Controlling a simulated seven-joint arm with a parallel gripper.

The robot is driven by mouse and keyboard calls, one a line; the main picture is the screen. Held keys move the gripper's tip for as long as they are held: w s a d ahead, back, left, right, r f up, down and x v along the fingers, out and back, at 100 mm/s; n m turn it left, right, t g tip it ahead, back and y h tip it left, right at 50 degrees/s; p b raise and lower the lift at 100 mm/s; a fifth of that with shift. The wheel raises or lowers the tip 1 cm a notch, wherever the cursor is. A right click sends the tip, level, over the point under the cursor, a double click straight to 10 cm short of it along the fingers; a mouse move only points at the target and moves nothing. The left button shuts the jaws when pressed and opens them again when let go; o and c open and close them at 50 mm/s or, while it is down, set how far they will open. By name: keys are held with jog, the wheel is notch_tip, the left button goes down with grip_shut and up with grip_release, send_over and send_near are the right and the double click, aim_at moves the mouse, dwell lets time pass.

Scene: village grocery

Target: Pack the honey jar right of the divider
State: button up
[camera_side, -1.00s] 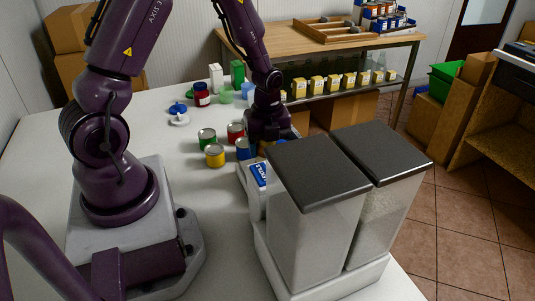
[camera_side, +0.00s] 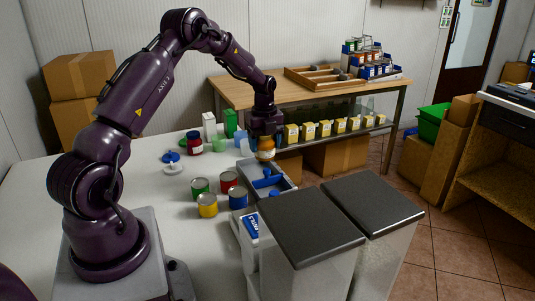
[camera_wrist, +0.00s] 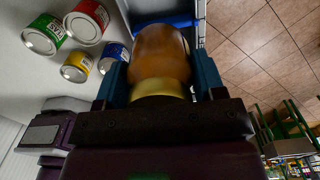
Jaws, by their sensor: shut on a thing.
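Blue pieces (camera_side: 267,181) show inside the tray. The jar hides part of the tray, and I cannot make out the divider clearly.
Green (camera_side: 200,187), red (camera_side: 229,181), yellow (camera_side: 207,205) and blue (camera_side: 238,197) cans stand left of the tray. Tall dark-lidded bins (camera_side: 312,225) stand in front of it. A dark red jar (camera_side: 194,142) stands farther back.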

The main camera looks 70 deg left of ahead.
jog(key=shift+a+f, duration=0.95)
jog(key=shift+f, duration=0.5)
jog(key=shift+a+f, duration=0.9)
jog(key=shift+f, duration=0.6)
jog(key=shift+a+f, duration=0.95)
jog(key=shift+f, duration=0.5)
jog(key=shift+f, duration=0.45)
jog(key=o, duration=1.3)
jog(key=shift+o, duration=0.6)
jog(key=shift+r, duration=0.65)
notch_tip(320, 180, up, 7)
jog(key=shift+f, duration=0.15)
jog(key=shift+n, duration=0.3)
